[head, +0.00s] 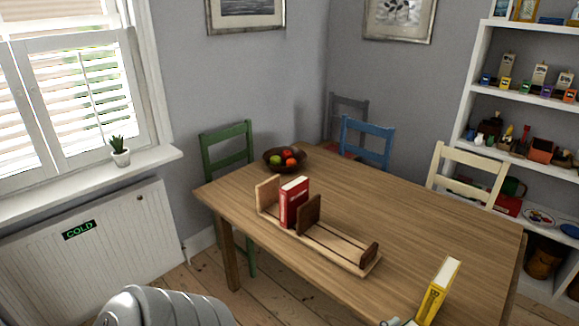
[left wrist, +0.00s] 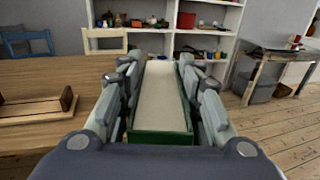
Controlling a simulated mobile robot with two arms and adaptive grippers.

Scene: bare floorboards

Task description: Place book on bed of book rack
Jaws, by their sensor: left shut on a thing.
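The book rack (head: 345,254) is a low wooden rack on the table, with a pale upright end at the left and darker upright panels. A red book (head: 293,203) stands upright in its left part; its right bed is bare. Part of the rack also shows at the left of the left wrist view (left wrist: 30,110). A book with a yellow cover (head: 436,294) is upright at the lower right of the head view. My left gripper (left wrist: 160,80) is shut on a book with cream pages and a green edge, apparently the same one. My right gripper is not in view.
The wooden table (head: 420,210) has a bowl of fruit (head: 286,159) at its back left. Green, blue and cream chairs stand around it. White shelves (head: 520,105) with small items stand at the right. The table's right half is clear.

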